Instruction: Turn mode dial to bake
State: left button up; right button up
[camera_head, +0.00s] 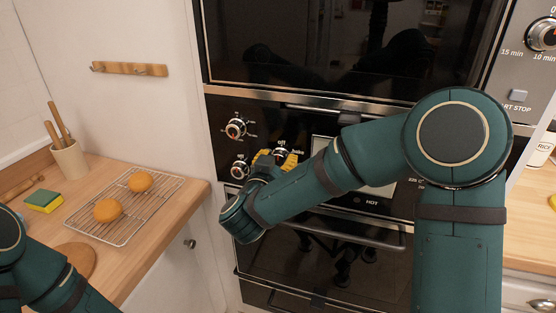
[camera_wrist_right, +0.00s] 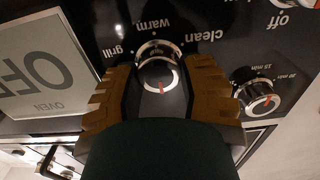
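The mode dial (camera_head: 281,153) is a round silver knob on the black oven panel, with "off" above it and "bake" to its right. In the right wrist view, which is upside down, the dial (camera_wrist_right: 158,70) shows a red mark at its lower edge and the labels grill, warm and clean around it. My right gripper (camera_head: 276,160) has its yellow fingers spread, one on each side of the dial (camera_wrist_right: 160,92). A narrow gap seems to show beside the dial; contact is not clear. My left arm shows at lower left, its gripper out of frame.
Two other knobs (camera_head: 236,128) (camera_head: 240,169) sit left of the dial. A display (camera_wrist_right: 40,70) reads OFF. An oven handle (camera_head: 345,229) runs below the panel. On the left counter are a wire rack (camera_head: 153,201) with two buns, a sponge (camera_head: 44,201) and a utensil cup (camera_head: 70,160).

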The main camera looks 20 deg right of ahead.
jog(key=shift+m, duration=0.3)
jog(key=shift+c, duration=0.2)
jog(key=m, duration=0.5)
jog(key=shift+d, duration=0.1)
jog(key=m, duration=0.6)
jog(key=shift+s+d, duration=0.1)
dwell(0.4)
jog(key=o, duration=1.2)
jog(key=shift+o, duration=0.2)
jog(key=shift+f, duration=0.1)
